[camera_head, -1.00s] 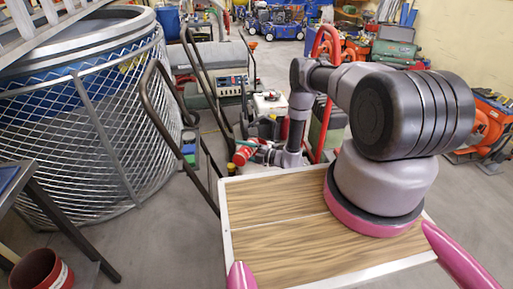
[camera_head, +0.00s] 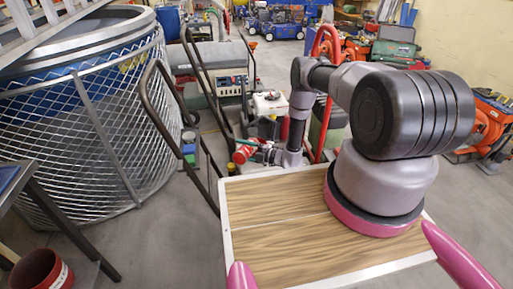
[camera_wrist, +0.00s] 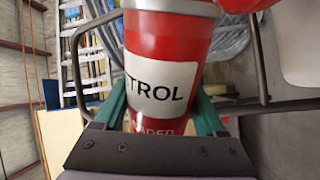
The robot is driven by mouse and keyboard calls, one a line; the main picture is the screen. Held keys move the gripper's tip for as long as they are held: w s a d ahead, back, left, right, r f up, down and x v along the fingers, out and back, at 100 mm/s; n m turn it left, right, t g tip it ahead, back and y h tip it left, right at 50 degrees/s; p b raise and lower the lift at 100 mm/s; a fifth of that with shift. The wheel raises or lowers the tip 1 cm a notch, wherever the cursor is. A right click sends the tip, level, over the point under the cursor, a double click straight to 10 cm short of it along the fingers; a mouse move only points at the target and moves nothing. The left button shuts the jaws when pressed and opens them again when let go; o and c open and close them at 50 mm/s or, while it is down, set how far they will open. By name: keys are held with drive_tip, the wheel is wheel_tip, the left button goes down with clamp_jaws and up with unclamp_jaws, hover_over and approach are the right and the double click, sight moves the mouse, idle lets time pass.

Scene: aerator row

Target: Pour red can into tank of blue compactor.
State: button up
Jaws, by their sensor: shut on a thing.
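The red can (camera_wrist: 170,50) fills the middle of the wrist view, with a white label reading "TROL" and a pale rim at the top. My gripper (camera_wrist: 162,108) is shut on it, one green finger on each side. In the head view the can (camera_head: 242,152) shows small and tilted beyond the wooden deck, at the end of my gripper (camera_head: 262,154). A white tank (camera_head: 270,103) stands behind my arm; a pale surface (camera_wrist: 292,48) at the wrist view's right may be it. I cannot make out which machine is the blue compactor; my arm hides part of that area.
A large wire-mesh basket (camera_head: 95,125) stands at the left. A dark tubular handle (camera_head: 170,125) rises between it and my arm. A red bucket (camera_head: 40,270) is at the lower left. Other machines crowd the back; grey floor is open at centre-left.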

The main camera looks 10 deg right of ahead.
drive_tip(key=shift+w+d+r+m+p, duration=0.2)
drive_tip(key=shift+w+r+m, duration=0.2)
drive_tip(key=shift+r+m, duration=0.4)
drive_tip(key=shift+w+d+r+m+p, duration=0.2)
drive_tip(key=shift+w+r+m, duration=0.15)
drive_tip(key=shift+r+m, duration=0.4)
idle(0.9)
drive_tip(key=shift+w+d+r+m, duration=0.15)
drive_tip(key=shift+m, duration=0.1)
drive_tip(key=shift+w+d+r+m, duration=0.2)
drive_tip(key=shift+w+r+m, duration=0.25)
drive_tip(key=shift+m, duration=0.1)
drive_tip(key=shift+w+d+r+m, duration=0.2)
drive_tip(key=shift+w+r+m, duration=0.15)
drive_tip(key=shift+m, duration=0.2)
drive_tip(key=shift+r, duration=0.1)
